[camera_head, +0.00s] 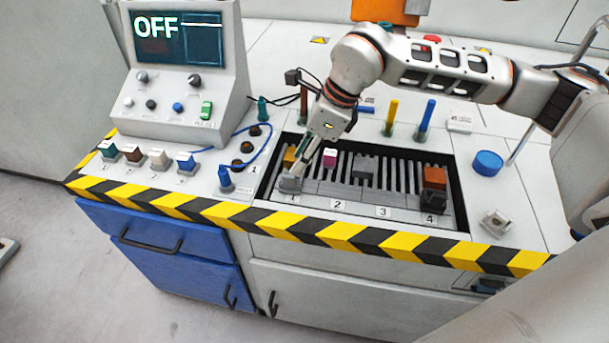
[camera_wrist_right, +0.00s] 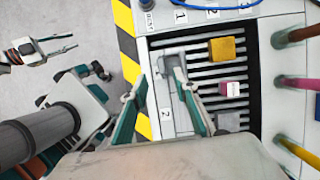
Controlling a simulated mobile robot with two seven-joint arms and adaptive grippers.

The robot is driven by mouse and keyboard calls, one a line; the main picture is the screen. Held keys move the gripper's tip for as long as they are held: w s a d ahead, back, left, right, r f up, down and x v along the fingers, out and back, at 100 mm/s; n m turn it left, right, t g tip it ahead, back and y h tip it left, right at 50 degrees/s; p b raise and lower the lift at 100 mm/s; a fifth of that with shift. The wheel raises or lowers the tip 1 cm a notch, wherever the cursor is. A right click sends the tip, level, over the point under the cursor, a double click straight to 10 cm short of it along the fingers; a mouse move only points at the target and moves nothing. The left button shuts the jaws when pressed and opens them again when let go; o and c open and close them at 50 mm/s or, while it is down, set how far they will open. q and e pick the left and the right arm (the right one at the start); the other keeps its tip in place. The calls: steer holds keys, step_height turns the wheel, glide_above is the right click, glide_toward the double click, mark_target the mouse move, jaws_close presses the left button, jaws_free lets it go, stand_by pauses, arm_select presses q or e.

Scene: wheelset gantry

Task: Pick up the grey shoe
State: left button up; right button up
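A light grey piece (camera_head: 291,184) sits at the front of position 1 in the slotted rack (camera_head: 398,212). It also shows in the right wrist view (camera_wrist_right: 173,66), just beyond my fingertips. A darker grey block (camera_head: 364,167) stands farther back in the rack; it shows in the wrist view too (camera_wrist_right: 228,122). I cannot tell for sure which one is the shoe. My right gripper (camera_head: 306,168) is over position 1, close to the light grey piece; its fingers (camera_wrist_right: 160,78) are apart with nothing clearly held. My left gripper (camera_wrist_right: 76,42) shows only in the wrist view, fingers apart.
Yellow (camera_head: 290,157), pink (camera_head: 330,158) and orange (camera_head: 434,175) blocks stand in the rack, with a dark block (camera_head: 434,198) at position 4. Upright coloured pegs (camera_head: 391,116) stand behind. The control console (camera_head: 180,75), reading OFF, and a blue cable (camera_head: 232,136) are left.

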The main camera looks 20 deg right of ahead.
mark_target(289, 175)
steer(key=b+x, duration=0.1)
steer(key=x, duration=0.6)
steer(key=shift+w+a+f, duration=0.1)
steer(key=shift+w+f, duration=0.15)
steer(key=shift+f, duration=0.1)
steer(key=shift+r, duration=0.1)
steer(key=shift+c, duration=0.3)
jaws_close()
